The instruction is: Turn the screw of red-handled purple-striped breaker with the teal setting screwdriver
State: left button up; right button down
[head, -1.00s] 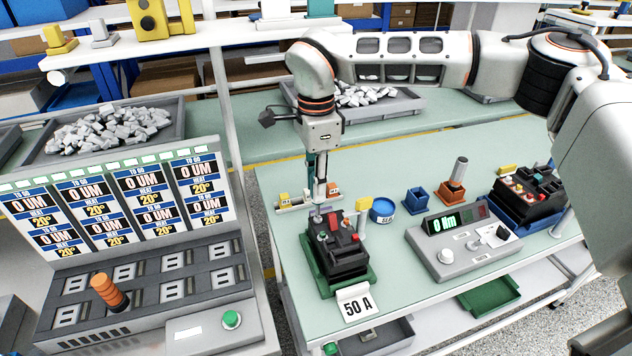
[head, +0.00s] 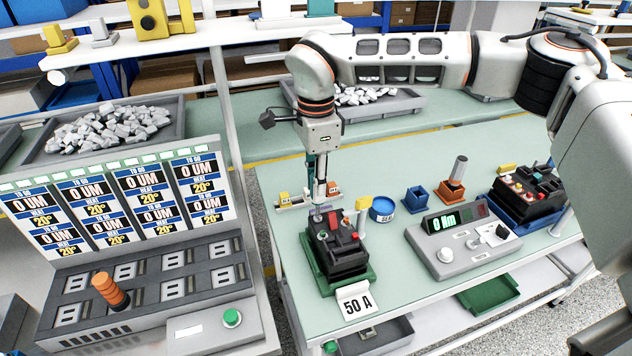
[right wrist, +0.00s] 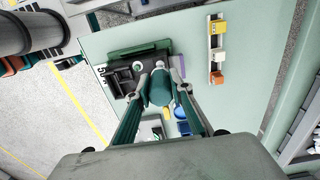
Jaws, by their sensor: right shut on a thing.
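My right gripper (head: 321,192) points down over the back left part of a black breaker (head: 340,258) and is shut. In the right wrist view its two green fingers (right wrist: 160,88) close on the teal screwdriver (right wrist: 159,93), whose lower end is hidden. The breaker sits in a green holder (head: 352,284) behind a "50 A" card and has a red part on top. A small purple patch shows just below the fingertips; I cannot tell whether the tool tip touches the screw. The breaker also shows in the right wrist view (right wrist: 122,78). My left gripper is out of view.
A grey meter (head: 463,246) reading "0 Nm" stands right of the breaker. A display console (head: 150,268) stands left.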

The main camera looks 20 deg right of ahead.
jog(key=shift+f, duration=0.35)
jog(key=shift+m+b, duration=0.35)
jog(key=shift+m, duration=0.65)
jog(key=shift+b, duration=0.3)
jog(key=shift+w+m+b, duration=0.1)
jog(key=shift+m+b, duration=0.2)
jog(key=shift+m, duration=0.7)
jog(key=shift+m+b, duration=0.4)
jog(key=shift+m, duration=0.6)
